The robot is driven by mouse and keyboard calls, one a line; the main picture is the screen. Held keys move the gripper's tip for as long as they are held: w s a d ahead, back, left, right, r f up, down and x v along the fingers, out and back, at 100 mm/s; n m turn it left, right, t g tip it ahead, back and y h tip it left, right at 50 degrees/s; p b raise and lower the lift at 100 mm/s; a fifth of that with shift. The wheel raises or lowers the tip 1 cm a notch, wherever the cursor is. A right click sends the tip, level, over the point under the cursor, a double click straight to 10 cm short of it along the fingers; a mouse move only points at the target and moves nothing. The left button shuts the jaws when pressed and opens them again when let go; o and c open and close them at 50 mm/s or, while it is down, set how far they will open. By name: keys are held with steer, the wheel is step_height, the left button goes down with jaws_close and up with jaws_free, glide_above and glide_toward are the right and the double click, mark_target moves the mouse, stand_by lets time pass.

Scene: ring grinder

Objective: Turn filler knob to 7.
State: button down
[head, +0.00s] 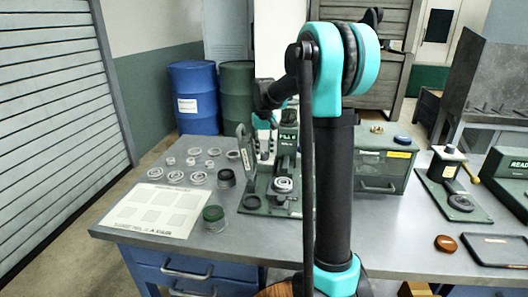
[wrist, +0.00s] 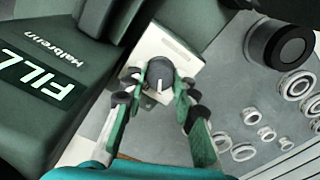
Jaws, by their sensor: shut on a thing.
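The filler (head: 286,150) stands on the bench in the head view, partly hidden by my arm. Its dark green housing with the FILL label (wrist: 38,82) fills the left of the wrist view. The filler knob (wrist: 159,74) is a dark round knob with a white pointer line, on a pale plate (wrist: 180,50). The line points roughly toward the bottom of the wrist view; the scale marks are too small to read. My gripper (wrist: 158,88) is shut on the knob, one finger on each side. In the head view, the knob and fingertips cannot be made out.
Several metal rings (wrist: 298,84) and a black-topped round jar (wrist: 278,45) lie on the bench beside the filler. A white sheet (head: 152,210) and a green-topped jar (head: 214,217) are at the front left. A green drawer box (head: 384,165) stands right of my arm.

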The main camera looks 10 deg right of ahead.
mark_target(264, 153)
steer(key=shift+n, duration=0.6)
steer(key=c, duration=1.2)
jaws_free()
steer(key=shift+r, duration=0.1)
step_height(264, 153, up, 12)
steer(key=shift+f, duration=0.1)
